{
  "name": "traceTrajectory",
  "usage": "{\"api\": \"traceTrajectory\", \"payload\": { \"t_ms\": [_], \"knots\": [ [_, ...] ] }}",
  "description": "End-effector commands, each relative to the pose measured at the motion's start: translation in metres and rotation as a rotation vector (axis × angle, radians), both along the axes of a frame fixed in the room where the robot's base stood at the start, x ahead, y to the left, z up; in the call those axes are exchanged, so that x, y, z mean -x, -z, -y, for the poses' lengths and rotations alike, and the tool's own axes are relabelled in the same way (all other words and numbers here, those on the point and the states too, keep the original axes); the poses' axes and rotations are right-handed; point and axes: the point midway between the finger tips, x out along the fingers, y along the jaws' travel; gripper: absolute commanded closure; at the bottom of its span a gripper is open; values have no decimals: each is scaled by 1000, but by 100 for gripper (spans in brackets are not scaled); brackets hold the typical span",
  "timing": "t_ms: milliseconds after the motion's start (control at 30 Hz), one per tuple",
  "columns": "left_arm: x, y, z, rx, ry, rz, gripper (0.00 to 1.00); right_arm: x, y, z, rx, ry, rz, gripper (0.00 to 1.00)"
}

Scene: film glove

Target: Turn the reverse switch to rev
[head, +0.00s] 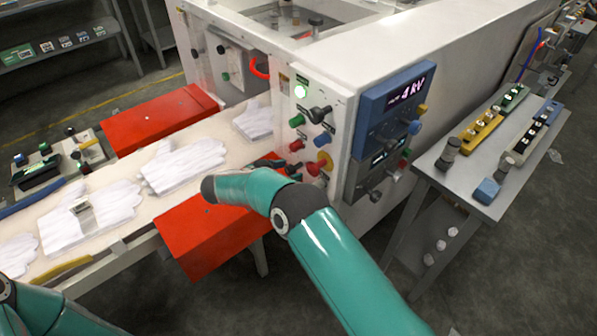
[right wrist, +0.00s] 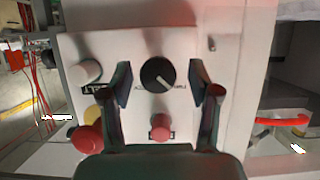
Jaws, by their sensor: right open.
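In the right wrist view a round black rotary switch (right wrist: 158,75) sits on the pale panel, with small lettering on both sides. A light pointer line on it slants toward the lower right. My right gripper (right wrist: 165,84) is open, one finger on each side of the switch, with visible gaps. Contact is not visible. In the head view the right gripper (head: 284,165) is at the lower left of the machine's control panel (head: 338,128), where the arm partly hides the controls. The left gripper is out of view; only part of my left arm shows.
A red button (right wrist: 160,125) is just below the switch, between the fingers. A red mushroom button (right wrist: 88,138) and a pale knob (right wrist: 85,72) are left. White gloves (head: 185,165) lie on the conveyor, beside red covers (head: 212,225). A grey side table (head: 455,180) stands right.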

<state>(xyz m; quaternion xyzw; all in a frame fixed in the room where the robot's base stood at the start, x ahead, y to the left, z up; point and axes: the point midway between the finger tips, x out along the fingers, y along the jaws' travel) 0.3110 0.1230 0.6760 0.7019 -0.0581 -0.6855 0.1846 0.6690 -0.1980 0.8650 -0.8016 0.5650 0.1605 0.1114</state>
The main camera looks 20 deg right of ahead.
Motion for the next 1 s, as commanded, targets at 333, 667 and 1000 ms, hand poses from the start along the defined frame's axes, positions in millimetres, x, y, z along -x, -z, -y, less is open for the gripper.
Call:
{"api": "traceTrajectory", "payload": {
  "t_ms": [333, 667, 1000],
  "knots": [
    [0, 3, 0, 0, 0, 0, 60, -2, 4, 7, -1, -5, 1, 38],
    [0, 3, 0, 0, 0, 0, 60, -2, 4, 8, 0, -3, 0, 77],
    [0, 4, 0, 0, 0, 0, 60, -1, 5, 6, -5, -3, 8, 98]
  ]
}}
